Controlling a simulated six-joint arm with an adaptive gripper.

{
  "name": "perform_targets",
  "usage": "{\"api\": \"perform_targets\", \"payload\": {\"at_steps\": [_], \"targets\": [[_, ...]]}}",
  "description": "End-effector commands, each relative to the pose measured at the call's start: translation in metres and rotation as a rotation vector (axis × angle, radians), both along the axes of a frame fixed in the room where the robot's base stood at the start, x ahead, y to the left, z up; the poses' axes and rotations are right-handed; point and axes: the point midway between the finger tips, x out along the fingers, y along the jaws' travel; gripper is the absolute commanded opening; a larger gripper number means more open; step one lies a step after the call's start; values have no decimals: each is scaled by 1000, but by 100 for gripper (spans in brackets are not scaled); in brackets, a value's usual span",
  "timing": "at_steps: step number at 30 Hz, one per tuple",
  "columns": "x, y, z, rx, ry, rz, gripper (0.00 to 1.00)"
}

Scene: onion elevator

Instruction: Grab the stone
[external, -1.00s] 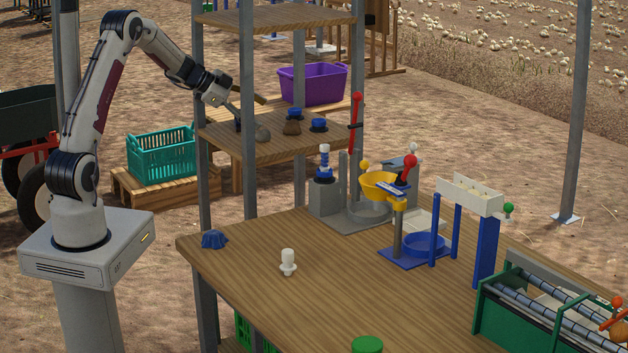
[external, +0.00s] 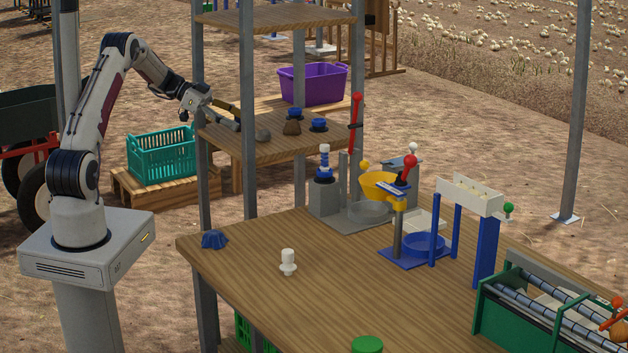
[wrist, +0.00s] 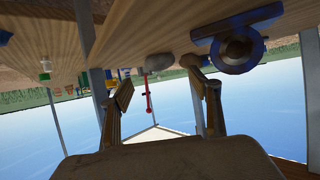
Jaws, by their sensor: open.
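The smooth grey stone (external: 263,135) lies on the lower wooden shelf (external: 284,150) near its front edge. In the wrist view, which is upside down, the stone (wrist: 158,62) shows beyond the fingertips, between them. My gripper (external: 238,116) is open and empty at the shelf's left side, its fingers spread and pointing right toward the stone. It is apart from the stone. In the wrist view both fingers of my gripper (wrist: 162,80) show, with a clear gap between them.
A brown lump (external: 292,128) sits just right of the stone. Two blue knob-like items (external: 319,125) (external: 295,113) stand near it. A metal post (external: 248,100) rises in front of the shelf, and an upper shelf (external: 275,18) hangs above. A purple tub (external: 312,84) stands behind.

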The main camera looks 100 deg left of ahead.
Motion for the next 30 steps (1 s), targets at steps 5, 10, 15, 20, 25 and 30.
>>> {"api": "perform_targets", "payload": {"at_steps": [5,10,15,20,25,30], "targets": [[0,0,0,1,0,0,62],[6,0,-3,1,0,0,62],[19,0,-9,1,1,0,62],[24,0,-11,2,1,1,62],[24,0,-11,2,1,1,62],[25,0,-12,1,1,0,62]]}}
